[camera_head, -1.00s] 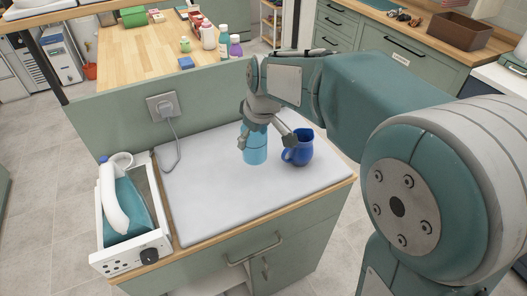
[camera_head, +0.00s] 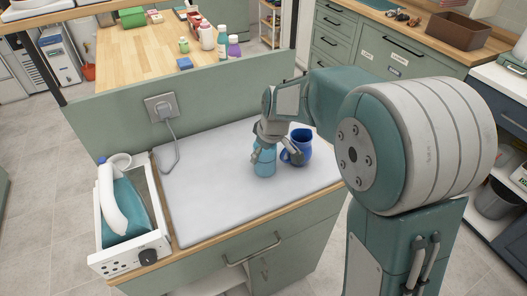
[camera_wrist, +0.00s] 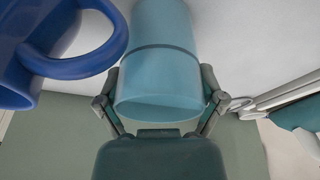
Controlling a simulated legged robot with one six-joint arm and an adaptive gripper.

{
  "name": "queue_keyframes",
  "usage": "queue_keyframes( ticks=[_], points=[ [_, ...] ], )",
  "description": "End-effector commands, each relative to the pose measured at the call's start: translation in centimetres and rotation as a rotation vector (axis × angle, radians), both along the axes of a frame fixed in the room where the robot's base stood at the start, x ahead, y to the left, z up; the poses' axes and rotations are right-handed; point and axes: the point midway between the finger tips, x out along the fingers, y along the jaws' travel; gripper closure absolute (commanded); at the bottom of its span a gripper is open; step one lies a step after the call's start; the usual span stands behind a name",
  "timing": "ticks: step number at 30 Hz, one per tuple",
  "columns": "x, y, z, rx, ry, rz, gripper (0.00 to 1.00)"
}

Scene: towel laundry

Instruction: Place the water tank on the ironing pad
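A light blue cylinder (camera_head: 264,163), which looks like the water tank, stands upright on the pale grey ironing pad (camera_head: 205,195) on the counter. A dark blue jug with a handle (camera_head: 301,147) stands just right of it. My gripper (camera_head: 273,155) is at the cylinder's upper part, with its fingers spread. In the wrist view, the fingers of my gripper (camera_wrist: 160,85) lie on either side of the cylinder (camera_wrist: 160,70), close to its walls; contact is not clear. The jug (camera_wrist: 60,50) is at the upper left there.
A white steam station with an iron (camera_head: 122,205) sits left of the pad. A green back panel (camera_head: 120,135) with a socket (camera_head: 161,106) and cord stands behind. The pad's left and front parts are clear.

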Motion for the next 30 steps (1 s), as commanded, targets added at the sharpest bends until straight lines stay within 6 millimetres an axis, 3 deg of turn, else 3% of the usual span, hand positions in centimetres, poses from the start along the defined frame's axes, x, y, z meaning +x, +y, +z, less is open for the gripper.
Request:
queue_keyframes(
  ticks=[14, 30],
  points=[
    [0.0, 0.0, 0.3, 0.0, 0.0, 0.0, 0.0],
    [-2.0, -1.8, 9.9, 0.001, -0.002, -0.001, 0.0]
  ],
)
